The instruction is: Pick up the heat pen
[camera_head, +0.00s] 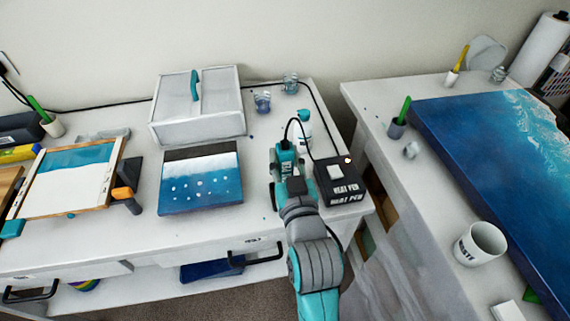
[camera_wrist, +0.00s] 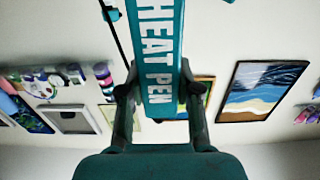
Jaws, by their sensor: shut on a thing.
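The heat pen (camera_wrist: 158,60) is teal with white lettering "HEAT PEN" and fills the upper middle of the wrist view. My gripper (camera_wrist: 160,92) has a finger on each side of it and is shut on it. In the head view my gripper (camera_head: 287,165) is above the white table, just left of the heat pen's black base box (camera_head: 338,183). The pen is small there and partly hidden by my gripper. A dark cord runs near it. I cannot tell from the head view how far the pen is above the table.
A blue-and-white canvas (camera_head: 201,180) lies left of my gripper. A white lidded box (camera_head: 198,107) stands behind it. A teal-capped bottle (camera_head: 304,125) and small glass jars (camera_head: 262,102) are at the back. A second table with a large blue panel (camera_head: 470,150) and mug (camera_head: 480,244) is at right.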

